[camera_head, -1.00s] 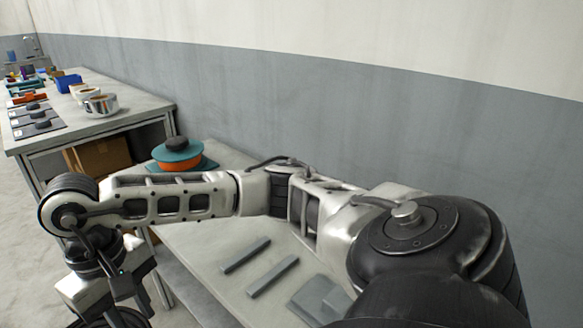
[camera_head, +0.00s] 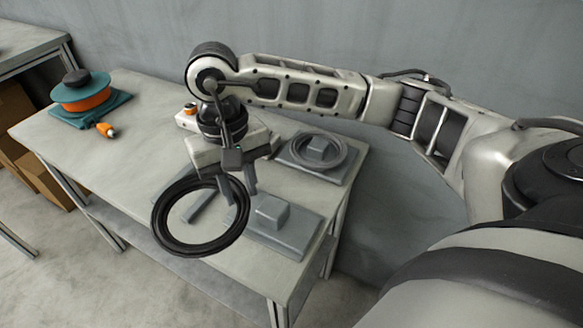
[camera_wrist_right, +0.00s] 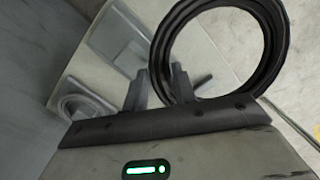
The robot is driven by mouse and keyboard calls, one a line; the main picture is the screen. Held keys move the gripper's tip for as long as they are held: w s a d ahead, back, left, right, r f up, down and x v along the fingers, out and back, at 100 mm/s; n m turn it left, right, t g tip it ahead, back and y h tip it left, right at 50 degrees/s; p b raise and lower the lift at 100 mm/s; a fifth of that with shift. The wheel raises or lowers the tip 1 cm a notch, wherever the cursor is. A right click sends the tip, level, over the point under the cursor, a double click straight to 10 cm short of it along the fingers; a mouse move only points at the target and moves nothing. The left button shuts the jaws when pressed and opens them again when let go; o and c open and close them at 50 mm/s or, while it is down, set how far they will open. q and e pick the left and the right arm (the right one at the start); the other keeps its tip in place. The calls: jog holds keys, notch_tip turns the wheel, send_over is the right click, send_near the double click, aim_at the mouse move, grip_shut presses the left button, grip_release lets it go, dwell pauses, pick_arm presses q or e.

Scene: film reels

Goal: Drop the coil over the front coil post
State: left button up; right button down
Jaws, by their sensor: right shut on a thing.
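My right gripper (camera_head: 238,192) is shut on the rim of a black coil (camera_head: 168,240), a wide open ring. It holds the coil above the table, to the left of the front coil post (camera_head: 273,212). That post is a short grey block on a grey base plate (camera_head: 296,235), with no ring around it. In the right wrist view the coil (camera_wrist_right: 280,45) extends up and right from the fingers (camera_wrist_right: 157,88), and the front post's plate (camera_wrist_right: 108,30) is to the left. My left gripper is out of view.
A grey coil (camera_head: 296,160) lies around the back post (camera_head: 317,150) on the table (camera_head: 130,160). An orange and teal reel (camera_head: 82,98) sits on a teal mat at the far left, with an orange-handled object (camera_head: 106,130) beside it. Two grey bars lie under the held coil.

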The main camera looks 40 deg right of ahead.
aim_at(237, 210)
jog(key=s+a+r+m+t+p, duration=0.1)
jog(key=s+a+r+m, duration=0.3)
jog(key=m, duration=0.7)
jog(key=s+a+f+m+t+p, duration=0.1)
jog(key=a+m, duration=0.5)
jog(key=m, duration=0.4)
jog(key=s+a+r+m+t+p, duration=0.1)
jog(key=s+a+r+m, duration=0.3)
jog(key=m, duration=0.7)
jog(key=shift+m, duration=0.5)
jog(key=w+d+f+b, duration=0.1)
jog(key=w+d+f, duration=0.1)
jog(key=d+f, duration=0.1)
jog(key=w+d+f+b, duration=0.1)
jog(key=w+d+f, duration=0.1)
jog(key=d+f, duration=0.2)
jog(key=w+d+f+b, duration=0.1)
jog(key=w+d+f, duration=0.1)
jog(key=d+f, duration=0.2)
jog(key=shift+w+d, duration=0.1)
jog(key=shift+d, duration=0.15)
jog(key=shift+d+f, duration=0.1)
jog(key=f, duration=0.3)
jog(key=shift+w+d+f, duration=0.1)
jog(key=shift+w+d, duration=0.05)
jog(key=shift+d, duration=0.2)
jog(key=shift+f, duration=0.4)
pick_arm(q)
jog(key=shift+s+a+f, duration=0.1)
